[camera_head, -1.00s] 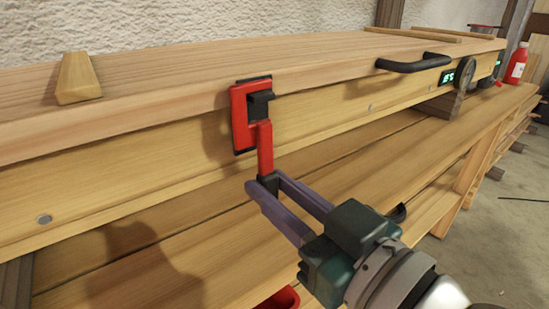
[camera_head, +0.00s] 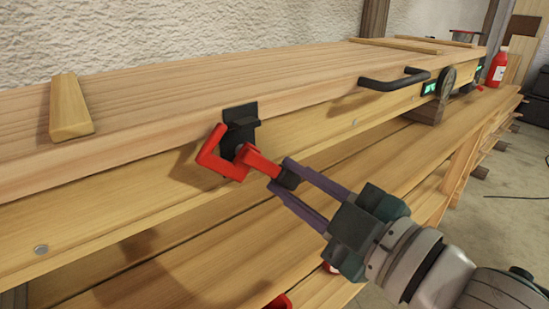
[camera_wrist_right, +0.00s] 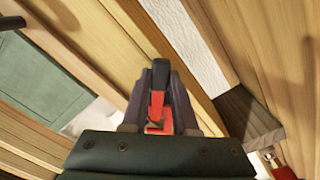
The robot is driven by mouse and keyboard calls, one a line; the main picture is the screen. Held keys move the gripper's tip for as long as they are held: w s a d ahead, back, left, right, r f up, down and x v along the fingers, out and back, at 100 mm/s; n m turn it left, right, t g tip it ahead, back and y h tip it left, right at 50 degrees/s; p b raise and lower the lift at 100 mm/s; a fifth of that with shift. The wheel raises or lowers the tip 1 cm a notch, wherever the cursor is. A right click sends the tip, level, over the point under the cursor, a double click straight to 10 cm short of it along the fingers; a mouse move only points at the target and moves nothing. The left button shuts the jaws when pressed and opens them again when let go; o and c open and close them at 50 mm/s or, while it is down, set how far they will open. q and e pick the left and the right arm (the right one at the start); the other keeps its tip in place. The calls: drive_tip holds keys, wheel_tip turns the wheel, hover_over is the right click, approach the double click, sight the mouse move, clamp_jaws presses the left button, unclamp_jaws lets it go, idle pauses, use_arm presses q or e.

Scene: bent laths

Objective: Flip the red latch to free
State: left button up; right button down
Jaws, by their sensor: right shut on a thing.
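The red latch (camera_head: 228,157) is on the front edge of the wooden box, tilted, with its hook pointing to the left and its handle slanting down to the right. A black catch plate (camera_head: 241,122) on the lid edge is bare above it, and the hook is clear of it. My right gripper (camera_head: 286,181) is shut on the dark end of the latch handle. The right wrist view shows the red latch (camera_wrist_right: 158,120) between the two fingers (camera_wrist_right: 160,95). My left gripper is in neither view.
A wooden wedge (camera_head: 70,108) lies on the lid. A red bottle (camera_head: 497,67) stands at the bench's far end. The bench shelf in front is mostly clear.

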drive_tip(key=n, duration=0.1)
drive_tip(key=r+n+p, duration=0.1)
drive_tip(key=n, duration=0.1)
drive_tip(key=d+r+n, duration=0.1)
drive_tip(key=n, duration=0.1)
drive_tip(key=shift+w+d+r, duration=0.1)
drive_tip(key=shift+w+r, duration=0.05)
drive_tip(key=shift+w, duration=0.25)
drive_tip(key=shift+w+d+r+n+p, duration=0.1)
drive_tip(key=shift+r+n+p, duration=0.35)
drive_tip(key=shift+n, duration=0.45)
drive_tip(key=c, duration=0.7)
unclamp_jaws()
drive_tip(key=v, duration=1)
